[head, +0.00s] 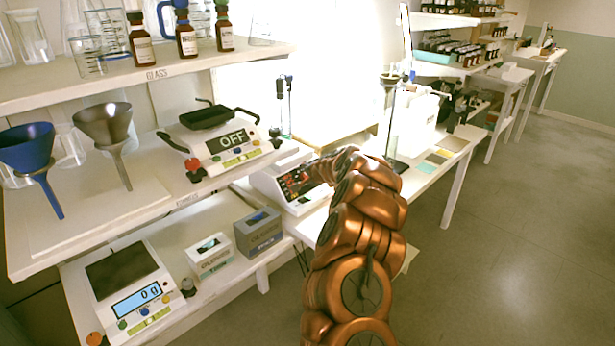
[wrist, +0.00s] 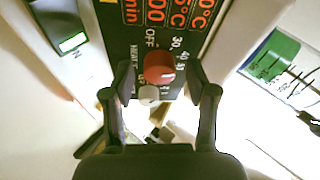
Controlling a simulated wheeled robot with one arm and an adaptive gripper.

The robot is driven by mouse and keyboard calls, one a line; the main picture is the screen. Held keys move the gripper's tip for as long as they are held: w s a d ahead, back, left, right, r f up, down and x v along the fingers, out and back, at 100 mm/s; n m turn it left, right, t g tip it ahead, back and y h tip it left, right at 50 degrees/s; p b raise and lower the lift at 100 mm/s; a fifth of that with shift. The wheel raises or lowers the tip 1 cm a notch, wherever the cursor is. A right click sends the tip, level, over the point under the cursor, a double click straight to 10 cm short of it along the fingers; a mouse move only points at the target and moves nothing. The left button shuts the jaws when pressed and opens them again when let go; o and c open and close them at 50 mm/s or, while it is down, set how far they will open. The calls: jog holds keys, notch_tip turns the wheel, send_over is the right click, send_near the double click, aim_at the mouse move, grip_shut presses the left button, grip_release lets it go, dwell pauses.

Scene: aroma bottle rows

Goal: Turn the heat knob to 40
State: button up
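The heat device (head: 270,185) is a white box with a black panel and red digits, on the bench in the head view. My arm hides part of it there. In the wrist view, the black panel (wrist: 120,30) shows printed marks including OFF, 30 and 40 around a red knob (wrist: 158,68). A small whitish knob (wrist: 149,95) sits just below the red one. I cannot clearly tell which mark the red knob points to. My gripper (wrist: 158,78) is open, with one finger on each side of the red knob and visible gaps between.
A scale reading OFF (head: 228,145) with a black pan stands on the shelf left of the device. Another scale (head: 125,290) and two boxes (head: 258,232) stand lower left. The floor (head: 510,230) at right is free.

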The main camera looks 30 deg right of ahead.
jog(key=shift+s, duration=0.1)
jog(key=shift+v, duration=0.85)
jog(key=v, duration=1)
jog(key=shift+s+a, duration=0.1)
